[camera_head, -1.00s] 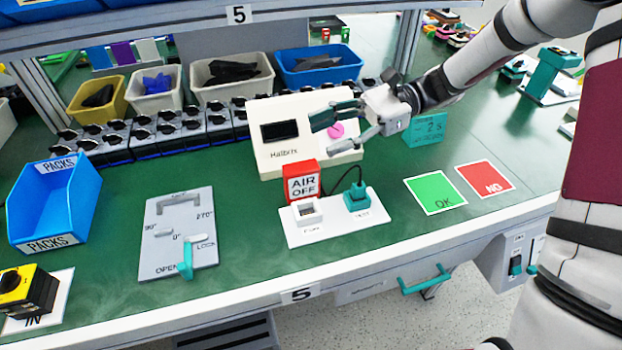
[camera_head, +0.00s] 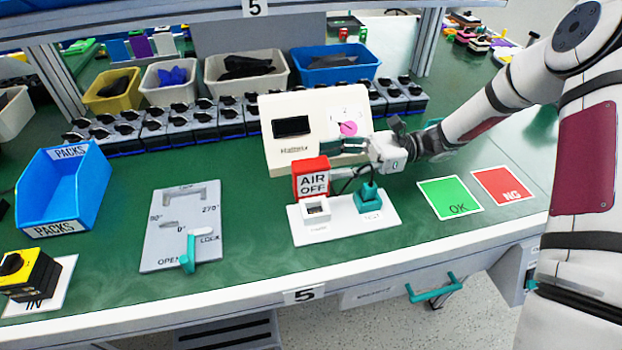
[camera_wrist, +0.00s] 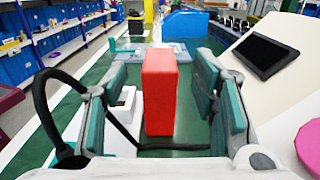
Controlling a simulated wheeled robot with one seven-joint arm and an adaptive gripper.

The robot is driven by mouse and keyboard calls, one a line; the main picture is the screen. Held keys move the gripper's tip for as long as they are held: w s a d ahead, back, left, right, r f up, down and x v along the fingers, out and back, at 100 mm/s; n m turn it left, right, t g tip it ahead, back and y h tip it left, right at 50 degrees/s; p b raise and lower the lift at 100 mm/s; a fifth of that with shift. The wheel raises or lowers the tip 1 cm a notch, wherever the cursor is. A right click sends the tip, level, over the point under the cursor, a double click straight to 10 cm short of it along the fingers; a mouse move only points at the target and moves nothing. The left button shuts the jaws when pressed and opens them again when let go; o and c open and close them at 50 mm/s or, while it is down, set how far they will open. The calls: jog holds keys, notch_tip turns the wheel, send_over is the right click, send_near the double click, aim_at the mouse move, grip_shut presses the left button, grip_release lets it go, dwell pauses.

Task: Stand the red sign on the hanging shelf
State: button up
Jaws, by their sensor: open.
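The red sign (camera_head: 312,178), a red block with a white "AIR OFF" face, stands upright on the bench behind the white switch plate. In the wrist view its plain red side (camera_wrist: 160,92) stands between my two fingers, with a gap on each side. My gripper (camera_head: 345,160) is low over the bench just right of the sign, its fingers pointing left towards it. In the wrist view my gripper (camera_wrist: 162,105) is open and holds nothing. The hanging shelf (camera_head: 150,25) crosses the top of the head view above the bins, with a "5" label; its upper surface is mostly cut off.
A white Halbrix box (camera_head: 290,150) stands close behind the sign and my gripper. A switch plate (camera_head: 345,225) with a teal plug (camera_head: 369,195) and black cable lies in front. Several bins (camera_head: 165,80) and dark switches line the back. Bench between the lever plate (camera_head: 160,235) and sign is clear.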

aim_at(311, 163)
jog(key=shift+x, duration=2.65)
jog(key=shift+c, duration=0.3)
grip_shut()
